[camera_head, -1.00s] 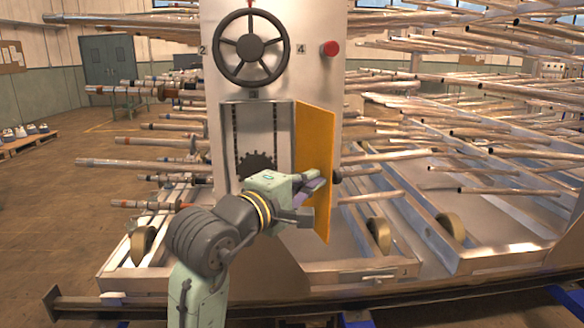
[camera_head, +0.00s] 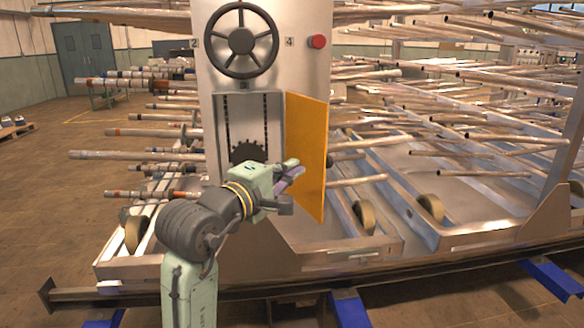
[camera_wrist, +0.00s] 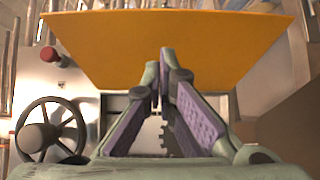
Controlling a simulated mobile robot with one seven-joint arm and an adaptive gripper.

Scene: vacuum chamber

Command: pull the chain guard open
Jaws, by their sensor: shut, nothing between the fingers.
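The chain guard (camera_head: 306,150) is a flat orange panel, swung out from the right edge of the opening in the grey column, so it stands open. Behind it the opening (camera_head: 248,125) shows dark vertical chains and a dark toothed sprocket (camera_head: 248,152). My gripper (camera_head: 298,168) is shut and empty, in front of the opening, with its fingertips close to the panel's inner face; I cannot tell whether they touch. In the wrist view the purple-padded fingers (camera_wrist: 160,75) overlap the orange guard (camera_wrist: 200,35), which spans the top.
A dark handwheel (camera_head: 242,41) and a red button (camera_head: 317,41) sit on the column above the opening. Racks of long metal tubes (camera_head: 450,120) stick out on both sides. A frame with wheels and a low rail (camera_head: 240,296) lies in front. Open floor is at the left.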

